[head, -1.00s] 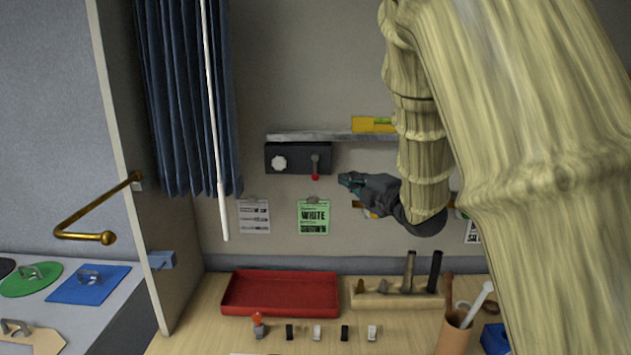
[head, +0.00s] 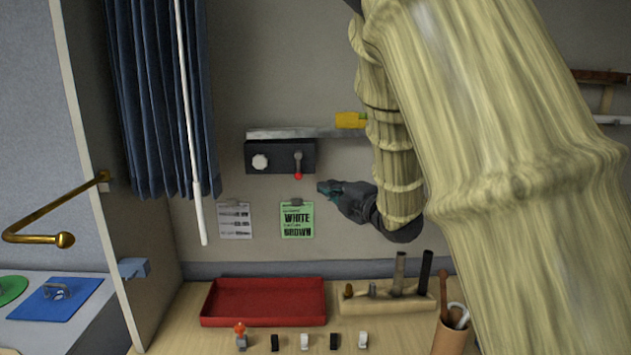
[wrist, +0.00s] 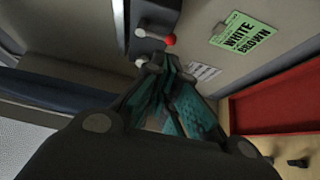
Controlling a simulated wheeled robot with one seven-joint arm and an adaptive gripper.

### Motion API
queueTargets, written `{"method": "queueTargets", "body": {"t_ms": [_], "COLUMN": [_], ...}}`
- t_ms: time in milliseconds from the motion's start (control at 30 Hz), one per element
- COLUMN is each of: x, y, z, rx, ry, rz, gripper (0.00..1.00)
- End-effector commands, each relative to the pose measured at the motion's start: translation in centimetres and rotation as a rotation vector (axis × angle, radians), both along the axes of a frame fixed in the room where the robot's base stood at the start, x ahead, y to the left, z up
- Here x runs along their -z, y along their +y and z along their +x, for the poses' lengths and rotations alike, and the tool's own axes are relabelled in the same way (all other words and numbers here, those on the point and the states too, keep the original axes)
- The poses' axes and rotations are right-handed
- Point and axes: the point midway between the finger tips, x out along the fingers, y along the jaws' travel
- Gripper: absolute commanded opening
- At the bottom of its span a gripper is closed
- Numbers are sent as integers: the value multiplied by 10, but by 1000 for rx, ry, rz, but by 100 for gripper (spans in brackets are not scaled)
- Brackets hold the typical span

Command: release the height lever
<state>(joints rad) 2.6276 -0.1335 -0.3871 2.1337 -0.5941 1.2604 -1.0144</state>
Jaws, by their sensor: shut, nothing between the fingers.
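The height lever (head: 298,165) is a short grey lever with a red tip on the front of a dark box (head: 270,157) on the back wall. It hangs downward, red end lowest. The box also carries a white round knob (head: 260,162) to its left. My gripper (head: 322,187), dark with teal fingertips, is shut and empty, just below and right of the red tip and apart from it in the head view. In the wrist view the shut fingers (wrist: 172,68) point toward the box, with the lever's red tip (wrist: 170,40) just beyond them.
A metal shelf (head: 290,133) with a yellow item (head: 350,120) runs above the box. A green card (head: 297,220) and a white card (head: 235,221) hang below. A red tray (head: 264,300) and a wooden tool block (head: 385,305) stand on the table. A curtain (head: 155,90) hangs left.

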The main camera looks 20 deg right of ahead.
Motion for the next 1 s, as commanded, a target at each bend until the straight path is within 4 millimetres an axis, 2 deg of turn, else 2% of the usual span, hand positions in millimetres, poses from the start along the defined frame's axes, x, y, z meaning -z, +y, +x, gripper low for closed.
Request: {"method": "queueTargets", "body": {"t_ms": [600, 800, 1000], "x": [-4, -4, -2], "y": [31, 38, 41], "z": [92, 113, 124], "rx": [-3, -3, -3], "ry": [1, -1, 0], "rz": [1, 1, 0], "gripper": [0, 0, 0]}}
